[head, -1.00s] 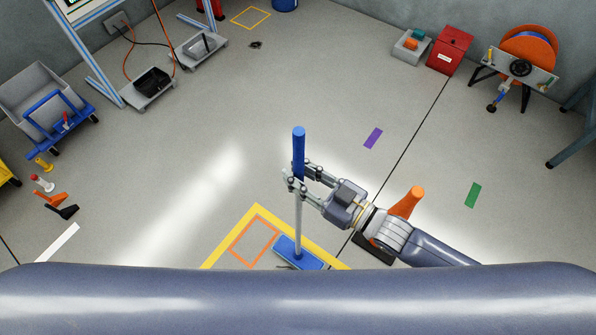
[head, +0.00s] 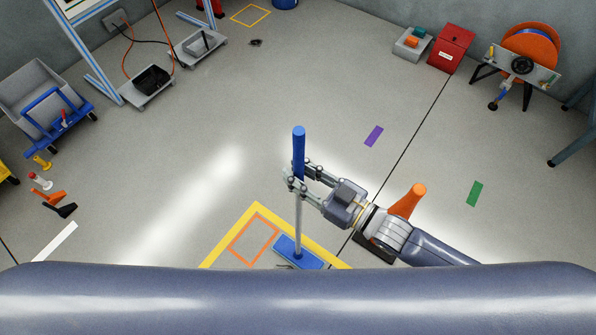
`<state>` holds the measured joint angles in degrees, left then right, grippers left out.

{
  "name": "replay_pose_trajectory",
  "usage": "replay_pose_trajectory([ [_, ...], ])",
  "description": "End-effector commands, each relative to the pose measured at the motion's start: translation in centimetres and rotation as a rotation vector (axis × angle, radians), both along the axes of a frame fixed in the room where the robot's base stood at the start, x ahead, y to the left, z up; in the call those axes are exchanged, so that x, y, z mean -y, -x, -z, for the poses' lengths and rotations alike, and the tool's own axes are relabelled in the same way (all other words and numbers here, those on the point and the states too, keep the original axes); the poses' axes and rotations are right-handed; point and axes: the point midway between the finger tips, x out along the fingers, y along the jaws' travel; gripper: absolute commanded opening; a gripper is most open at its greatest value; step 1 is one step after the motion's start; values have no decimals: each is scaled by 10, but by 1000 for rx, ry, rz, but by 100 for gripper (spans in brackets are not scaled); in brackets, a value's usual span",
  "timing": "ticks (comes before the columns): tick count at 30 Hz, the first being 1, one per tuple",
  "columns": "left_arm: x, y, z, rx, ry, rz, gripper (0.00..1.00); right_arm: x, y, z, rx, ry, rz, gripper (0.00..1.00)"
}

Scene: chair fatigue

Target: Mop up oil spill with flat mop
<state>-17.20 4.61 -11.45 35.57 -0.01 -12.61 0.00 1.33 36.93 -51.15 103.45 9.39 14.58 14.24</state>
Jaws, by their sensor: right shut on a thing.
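The flat mop has a blue grip (head: 299,150), a pale pole (head: 298,222) and a blue flat head (head: 312,257). It stands nearly upright, its head at the floor inside the corner of a yellow floor outline (head: 258,207). My right gripper (head: 292,178) is shut on the mop handle, just below the blue grip. A small dark mark (head: 256,42) lies on the floor far back; I cannot tell if it is oil. The floor near me is hidden by my own body. My left gripper is not in view.
An orange square outline (head: 254,240) is left of the mop head. The middle floor is clear.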

Motion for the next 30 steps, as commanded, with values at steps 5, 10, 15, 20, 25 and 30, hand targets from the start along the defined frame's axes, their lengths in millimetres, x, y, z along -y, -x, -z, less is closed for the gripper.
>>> replay_pose_trajectory([
  [5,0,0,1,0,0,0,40,-1,-1,-1,5,-5,-1,0],
  [10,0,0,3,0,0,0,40,-1,0,1,5,-5,-1,0],
  [15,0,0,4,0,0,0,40,-1,0,3,5,-5,-1,0],
  [20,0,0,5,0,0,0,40,-1,0,5,5,-5,-1,0],
  [25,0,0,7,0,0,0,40,-1,0,7,5,-5,-1,0],
  [30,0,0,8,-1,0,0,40,-1,0,9,5,-5,-1,0],
])
